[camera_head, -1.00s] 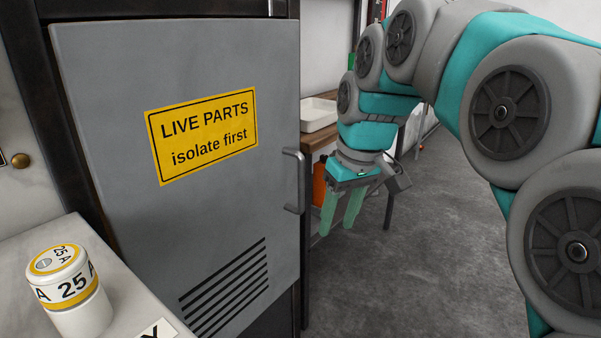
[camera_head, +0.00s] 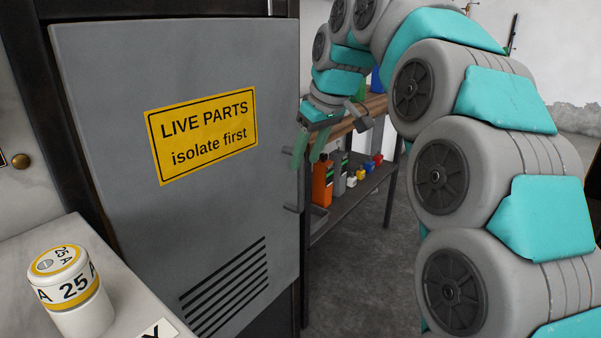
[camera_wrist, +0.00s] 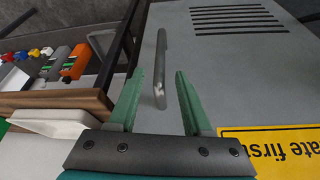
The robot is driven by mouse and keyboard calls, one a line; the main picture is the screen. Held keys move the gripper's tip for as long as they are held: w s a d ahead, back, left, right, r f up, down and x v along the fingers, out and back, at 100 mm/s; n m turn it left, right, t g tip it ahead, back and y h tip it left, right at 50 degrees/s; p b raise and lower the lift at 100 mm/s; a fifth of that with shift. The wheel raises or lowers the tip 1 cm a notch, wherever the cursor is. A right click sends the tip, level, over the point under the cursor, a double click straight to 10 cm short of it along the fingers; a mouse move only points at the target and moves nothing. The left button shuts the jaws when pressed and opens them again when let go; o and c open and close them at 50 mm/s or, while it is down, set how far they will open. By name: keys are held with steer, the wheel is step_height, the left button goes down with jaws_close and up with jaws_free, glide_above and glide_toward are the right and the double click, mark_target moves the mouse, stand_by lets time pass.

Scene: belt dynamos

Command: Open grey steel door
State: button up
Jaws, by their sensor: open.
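The grey steel door (camera_head: 120,120) fills the left half of the head view and looks shut in its dark frame. It has a yellow "LIVE PARTS isolate first" sign (camera_head: 203,135) and vent slots low down. Its bar handle (camera_head: 291,208) is at the right edge, partly hidden by my gripper. My gripper (camera_head: 308,172) is open, with green fingers pointing down at the handle's upper part. In the wrist view, the handle (camera_wrist: 161,65) stands ahead, its near end between the open fingers (camera_wrist: 160,85). I cannot tell whether they touch it.
A white and yellow 25 A fuse (camera_head: 70,285) stands on a pale ledge at lower left. Grey floor is clear at right.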

mark_target(303, 165)
steer(key=x, duration=0.5)
steer(key=shift+f, duration=0.15)
steer(key=shift+c, duration=0.2)
jaws_close()
stand_by(1.0)
